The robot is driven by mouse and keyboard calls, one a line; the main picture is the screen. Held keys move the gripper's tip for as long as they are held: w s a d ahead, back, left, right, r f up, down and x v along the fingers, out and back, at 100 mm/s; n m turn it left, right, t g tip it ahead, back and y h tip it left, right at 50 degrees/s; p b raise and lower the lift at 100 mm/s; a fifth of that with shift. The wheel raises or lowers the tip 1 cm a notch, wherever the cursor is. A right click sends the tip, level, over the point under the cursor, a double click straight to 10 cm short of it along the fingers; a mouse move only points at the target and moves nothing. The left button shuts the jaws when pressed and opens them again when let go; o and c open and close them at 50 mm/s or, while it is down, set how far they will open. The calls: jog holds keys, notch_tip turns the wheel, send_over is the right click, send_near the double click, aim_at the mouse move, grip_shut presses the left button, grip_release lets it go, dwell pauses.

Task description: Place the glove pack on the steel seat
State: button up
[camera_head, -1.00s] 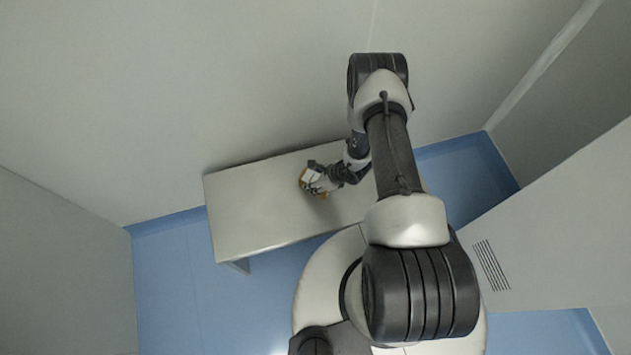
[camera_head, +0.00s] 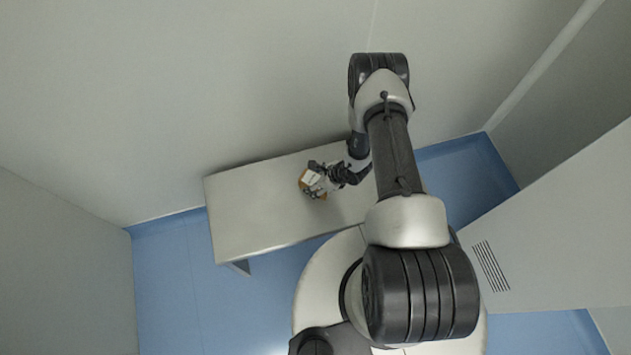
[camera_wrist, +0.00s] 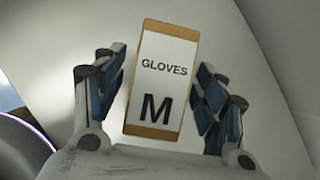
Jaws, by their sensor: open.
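The glove pack (camera_wrist: 162,80) is a small orange-brown box with a white label reading "GLOVES M". In the head view the glove pack (camera_head: 312,181) is at the middle of the pale steel seat (camera_head: 250,205), apparently resting on it. My gripper (camera_wrist: 160,90) is open, with one blue-padded finger on each side of the pack. Gaps show between the pack and both fingers in the wrist view. In the head view my gripper (camera_head: 316,179) is at the pack, and its fingers hide part of it.
The seat is a bench against the back wall (camera_head: 250,80), with bare room left of the pack. A grey panel with a slotted vent (camera_head: 491,267) stands at the right. Blue floor (camera_head: 180,270) shows around the bench.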

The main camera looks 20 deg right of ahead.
jog(key=p+v, duration=0.5)
jog(key=v, duration=0.7)
jog(key=w+a+r+n+t+y, duration=0.1)
jog(key=w+a+r+n, duration=0.2)
jog(key=r, duration=0.4)
jog(key=w+a+r+n+y, duration=0.1)
jog(key=w+r+n, duration=0.1)
jog(key=w+r, duration=0.45)
jog(key=s+a+r+n, duration=0.1)
jog(key=a+r+n, duration=0.15)
jog(key=r, duration=0.45)
jog(key=s+a+r+n+g+y, duration=0.1)
jog(key=s+a+r+n, duration=0.15)
jog(key=r, duration=0.45)
jog(key=a+r+n, duration=0.2)
jog(key=r+n, duration=0.1)
jog(key=r, duration=0.4)
jog(key=s+a+r+n+g+h, duration=0.1)
jog(key=s+a+r+n+g, duration=0.1)
jog(key=s+r+n, duration=0.8)
jog(key=s+d+r+n+t+h, duration=0.1)
jog(key=s+d+r+n+h, duration=0.1)
jog(key=s, duration=0.4)
jog(key=s+d+r+n+t+h, duration=0.1)
jog(key=s+d+r+n+h, duration=0.1)
jog(key=s+d+r+h, duration=0.2)
jog(key=s+d+r, duration=0.2)
jog(key=s, duration=0.1)
jog(key=shift+d+r, duration=0.35)
jog(key=shift+c, duration=0.5)
